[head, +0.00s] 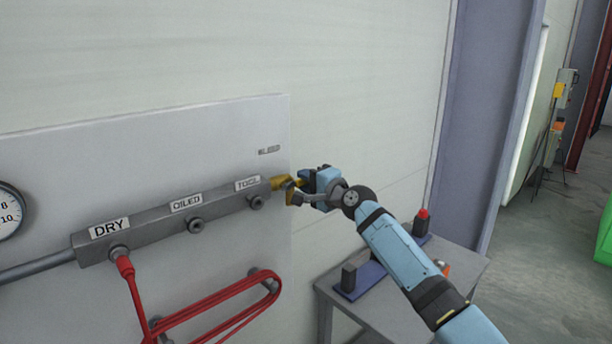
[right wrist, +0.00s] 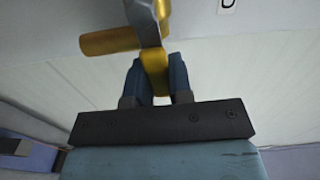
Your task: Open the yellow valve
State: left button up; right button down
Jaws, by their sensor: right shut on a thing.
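The yellow valve (head: 280,183) sits at the right end of a grey manifold on the wall panel. In the right wrist view its yellow body (right wrist: 110,41) shows at the upper left, and a yellow handle (right wrist: 155,72) reaches down between my fingers. My right gripper (head: 303,187) is at the valve, its arm coming from the lower right. In the right wrist view my right gripper (right wrist: 157,82) is shut on the handle. The fingers partly hide the valve in the head view. My left gripper is not in view.
The manifold (head: 160,222) has outlets labelled DRY, OILED and TOOL. A red hose (head: 220,308) hangs below it, and a gauge (head: 9,210) is at far left. A small grey table (head: 400,297) with dark blocks stands below my right arm.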

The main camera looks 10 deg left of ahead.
jog(key=shift+f+m, duration=0.2)
jog(key=shift+m, duration=0.1)
jog(key=c, duration=1)
grip_release()
jog(key=v, duration=1.3)
jog(key=shift+s+d+b, duration=0.25)
jog(key=shift+b, duration=0.15)
